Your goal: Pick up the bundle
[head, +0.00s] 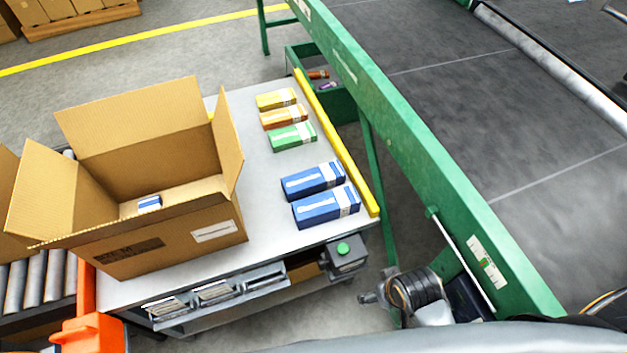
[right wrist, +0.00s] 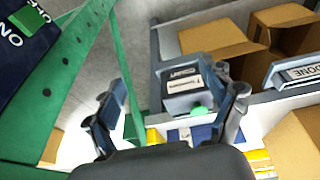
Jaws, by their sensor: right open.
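Several small cartons with white bands lie in a row on the pale table (head: 262,190) in the head view: yellow (head: 276,98), orange (head: 284,116), green (head: 293,136) and two blue ones (head: 313,180), (head: 327,207). I cannot tell which is the bundle. My right gripper (head: 366,298) is low at the right, off the table's front corner and apart from the cartons. In the right wrist view its fingers (right wrist: 168,118) are spread with nothing held between them. Part of a blue carton (right wrist: 190,134) shows beyond them. My left gripper is not in view.
An open cardboard box (head: 160,238) with a small blue item (head: 149,203) inside stands on the table's left. A yellow rail (head: 340,150) edges the right side. A green conveyor frame (head: 400,155) runs alongside. A grey button box (head: 345,256) is at the front corner.

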